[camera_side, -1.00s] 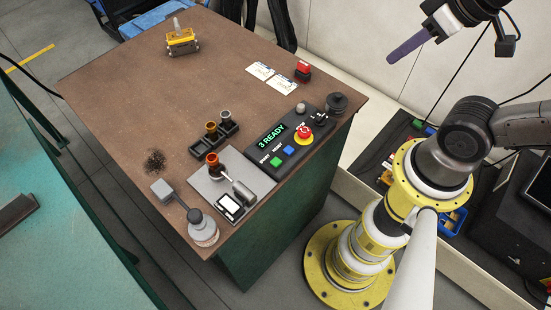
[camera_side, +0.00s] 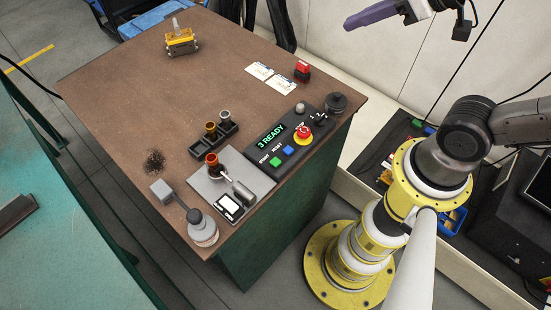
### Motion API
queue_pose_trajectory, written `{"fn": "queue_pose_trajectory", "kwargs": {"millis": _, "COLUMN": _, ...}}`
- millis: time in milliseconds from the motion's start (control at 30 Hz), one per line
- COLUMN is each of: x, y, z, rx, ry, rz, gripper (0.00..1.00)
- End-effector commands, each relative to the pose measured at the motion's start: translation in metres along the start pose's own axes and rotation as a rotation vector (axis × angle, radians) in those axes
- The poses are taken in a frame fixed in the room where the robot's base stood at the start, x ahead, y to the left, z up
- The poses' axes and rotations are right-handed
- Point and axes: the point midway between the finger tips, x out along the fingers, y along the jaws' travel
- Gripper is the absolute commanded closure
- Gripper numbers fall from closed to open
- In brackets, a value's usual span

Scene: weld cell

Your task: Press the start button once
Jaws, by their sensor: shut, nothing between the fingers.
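The black control panel (camera_side: 313,146) lies near the right edge of the brown table. Its display (camera_side: 270,136) reads "3 READY" in green. The green start button (camera_side: 275,161) is at the panel's near left end, under the label START. The blue reset button (camera_side: 288,150) sits beside it, and a red mushroom stop button (camera_side: 304,132) on a yellow base is farther right. My gripper (camera_side: 347,24), with purple fingers, is shut and empty at the top right, high above and well apart from the panel.
A grey plate (camera_side: 206,182) with small fixtures adjoins the panel.

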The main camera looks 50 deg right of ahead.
Motion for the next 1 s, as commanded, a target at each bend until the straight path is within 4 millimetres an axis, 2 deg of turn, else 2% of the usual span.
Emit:
{"fn": "queue_pose_trajectory", "kwargs": {"millis": 100, "x": 0.024, "y": -0.01, "z": -0.025, "rx": -0.077, "ry": 0.094, "rz": -0.026, "gripper": 1.0}}
{"fn": "queue_pose_trajectory", "kwargs": {"millis": 200, "x": 0.046, "y": -0.018, "z": -0.039, "rx": -0.137, "ry": 0.153, "rz": -0.029, "gripper": 1.0}}
{"fn": "queue_pose_trajectory", "kwargs": {"millis": 367, "x": 0.086, "y": -0.036, "z": -0.045, "rx": -0.236, "ry": 0.191, "rz": -0.001, "gripper": 1.0}}
{"fn": "queue_pose_trajectory", "kwargs": {"millis": 467, "x": 0.114, "y": -0.051, "z": -0.035, "rx": -0.315, "ry": 0.172, "rz": 0.03, "gripper": 1.0}}
{"fn": "queue_pose_trajectory", "kwargs": {"millis": 600, "x": 0.145, "y": -0.076, "z": -0.004, "rx": -0.437, "ry": 0.108, "rz": 0.065, "gripper": 1.0}}
{"fn": "queue_pose_trajectory", "kwargs": {"millis": 700, "x": 0.159, "y": -0.096, "z": 0.023, "rx": -0.514, "ry": 0.053, "rz": 0.062, "gripper": 1.0}}
{"fn": "queue_pose_trajectory", "kwargs": {"millis": 833, "x": 0.168, "y": -0.121, "z": 0.054, "rx": -0.582, "ry": -0.007, "rz": 0.02, "gripper": 1.0}}
{"fn": "queue_pose_trajectory", "kwargs": {"millis": 1000, "x": 0.17, "y": -0.145, "z": 0.073, "rx": -0.658, "ry": -0.031, "rz": -0.033, "gripper": 1.0}}
